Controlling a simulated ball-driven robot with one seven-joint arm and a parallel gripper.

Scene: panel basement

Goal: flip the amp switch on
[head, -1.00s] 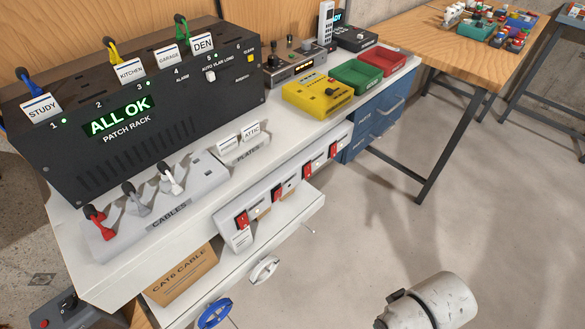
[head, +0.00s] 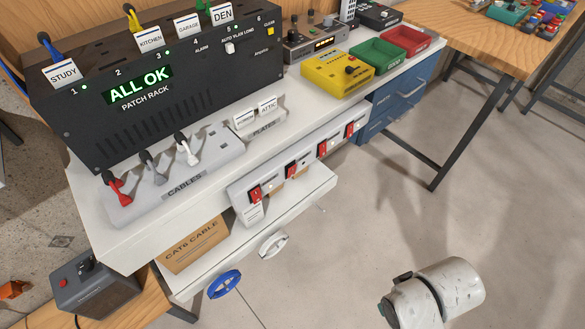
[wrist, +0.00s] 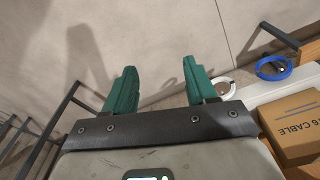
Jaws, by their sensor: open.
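I cannot read a label that names the amp switch. A row of red rocker switches runs along the bench front, with a near switch (head: 255,194) and a far switch (head: 350,129). A dark grey box (head: 95,292) with a red button and a small dark lever on top stands at the lower left. A silver unit (head: 314,44) with knobs stands at the back. My gripper (wrist: 157,85) shows two green fingers, wide apart and empty, above the floor in the wrist view. In the head view only part of my arm shows at the lower right; the fingertips are hidden.
The patch rack (head: 160,90) reads ALL OK on the white bench. A cable holder (head: 175,180) stands before it. A CAT6 cable box (head: 195,244) and white (head: 273,245) and blue (head: 223,284) cable rings are below. Floor (head: 400,210) to the right is clear.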

